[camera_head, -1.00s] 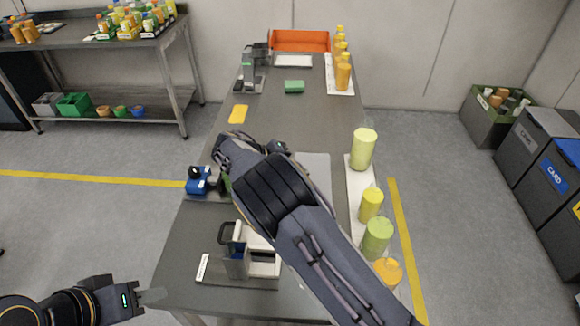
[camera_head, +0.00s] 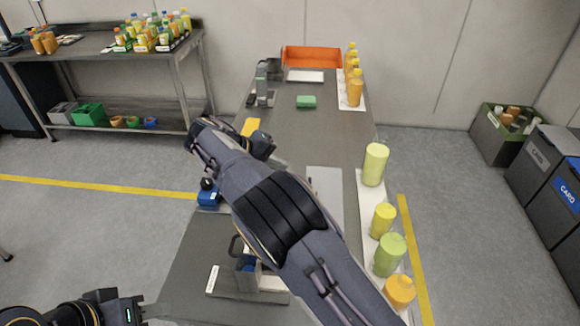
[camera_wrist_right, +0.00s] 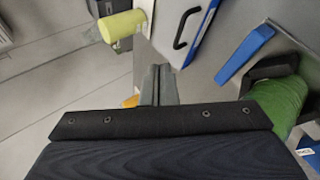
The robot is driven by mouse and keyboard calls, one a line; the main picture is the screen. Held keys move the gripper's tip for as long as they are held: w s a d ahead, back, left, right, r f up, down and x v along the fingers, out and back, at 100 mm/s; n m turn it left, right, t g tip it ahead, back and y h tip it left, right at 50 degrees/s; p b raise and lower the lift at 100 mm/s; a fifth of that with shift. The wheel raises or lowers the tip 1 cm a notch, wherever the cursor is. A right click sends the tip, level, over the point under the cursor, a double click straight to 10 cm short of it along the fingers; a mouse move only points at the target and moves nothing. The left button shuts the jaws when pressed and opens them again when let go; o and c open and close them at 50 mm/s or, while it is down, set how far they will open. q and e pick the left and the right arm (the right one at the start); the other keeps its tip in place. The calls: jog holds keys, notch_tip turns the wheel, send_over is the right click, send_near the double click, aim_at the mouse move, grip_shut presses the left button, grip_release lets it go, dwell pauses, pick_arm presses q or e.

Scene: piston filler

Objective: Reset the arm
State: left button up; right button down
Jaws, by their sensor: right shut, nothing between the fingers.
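My right arm (camera_head: 270,205) reaches from the lower right across the table (camera_head: 190,268), hiding its middle. Its gripper tips are hidden in the head view. In the right wrist view my right gripper (camera_wrist_right: 159,85) has its two fingers together, with nothing between them. My left gripper (camera_head: 152,309) is at the lower left, off the table's left side and apart from everything. Its fingertips are too small and faint to tell whether they are open.
A blue device (camera_head: 209,197) and a handled dispenser (camera_head: 247,262) stand close to my right arm. Yellow and green containers (camera_head: 375,163) line the right edge.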

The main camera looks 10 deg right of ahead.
jog(key=shift+r, duration=0.15)
jog(key=s+d+r+m+g+y, duration=0.1)
jog(key=s+d+y, duration=0.4)
jog(key=d, duration=0.4)
jog(key=s+d+r+m+g+y, duration=0.15)
jog(key=s+d+y, duration=0.25)
jog(key=s+d, duration=0.4)
jog(key=s+f+m+t+y, duration=0.1)
jog(key=s+t+y, duration=0.3)
jog(key=s, duration=1.8)
jog(key=shift+s+d+m+t+y, duration=0.25)
jog(key=shift+m+t+y, duration=0.1)
jog(key=shift+t, duration=0.1)
